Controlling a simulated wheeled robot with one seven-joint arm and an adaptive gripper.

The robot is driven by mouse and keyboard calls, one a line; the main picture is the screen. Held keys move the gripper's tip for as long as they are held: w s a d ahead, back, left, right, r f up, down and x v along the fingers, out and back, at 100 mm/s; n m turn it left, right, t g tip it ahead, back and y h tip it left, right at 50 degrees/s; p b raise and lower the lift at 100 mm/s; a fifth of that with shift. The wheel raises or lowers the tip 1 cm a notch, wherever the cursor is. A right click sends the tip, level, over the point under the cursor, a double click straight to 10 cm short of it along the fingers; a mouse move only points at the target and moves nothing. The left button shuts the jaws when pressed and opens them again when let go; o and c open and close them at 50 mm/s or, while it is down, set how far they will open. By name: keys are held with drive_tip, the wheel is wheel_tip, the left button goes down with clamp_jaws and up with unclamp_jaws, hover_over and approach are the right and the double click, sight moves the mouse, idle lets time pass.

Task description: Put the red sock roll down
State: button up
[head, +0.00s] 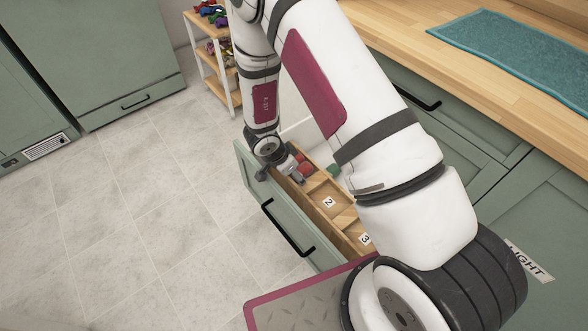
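My gripper (293,168) is low in the far end of an open drawer (303,216), at its front-left compartment. Small red shapes, which look like the red sock roll (305,169), show right at the fingertips. They are too small to tell whether they are one roll or two, and whether the fingers hold them or only touch them. The drawer has wooden compartments; cards marked 2 (328,202) and 3 (365,239) lie in two of them. The compartment under my gripper is mostly hidden.
A small green item (333,170) shows at the drawer's back side. A shelf rack (221,68) with colourful rolls (211,13) stands at the back. A wooden counter (440,55) with a teal towel (515,55) is at the right. The tiled floor at left is clear.

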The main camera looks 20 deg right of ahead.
drive_tip(key=shift+s+d, duration=0.1)
drive_tip(key=shift+s, duration=0.05)
